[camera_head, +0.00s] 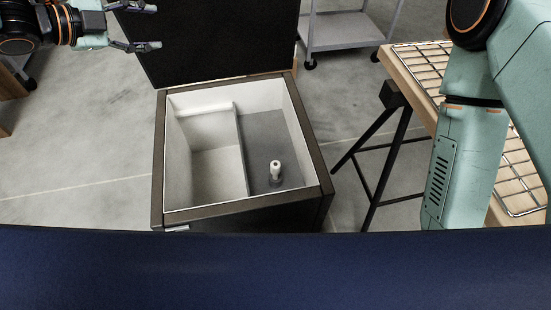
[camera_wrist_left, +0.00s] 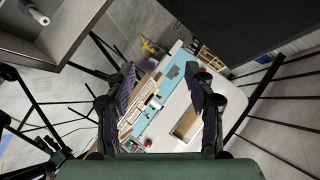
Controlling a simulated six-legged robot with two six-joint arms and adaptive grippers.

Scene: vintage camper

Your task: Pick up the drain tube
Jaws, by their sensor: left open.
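The drain tube (camera_head: 275,172) is a small white tube standing upright in the grey right compartment of an open box (camera_head: 159,150). It also shows at the upper left of the left wrist view (camera_wrist_left: 38,14). My left gripper (camera_head: 158,31) is open and empty at the upper left of the head view, well away from the tube, beside the box's raised lid. Its two fingers (camera_wrist_left: 160,100) stand apart in the left wrist view with nothing between them. My right gripper is not in view; my right arm shows at the right of the head view.
The box's black lid (camera_head: 215,40) stands up at its back edge. A divider (camera_head: 241,150) splits the box; the left compartment looks empty. A wooden bench with a wire rack (camera_head: 425,65) stands at right on black legs. A grey cart (camera_head: 340,30) stands behind.

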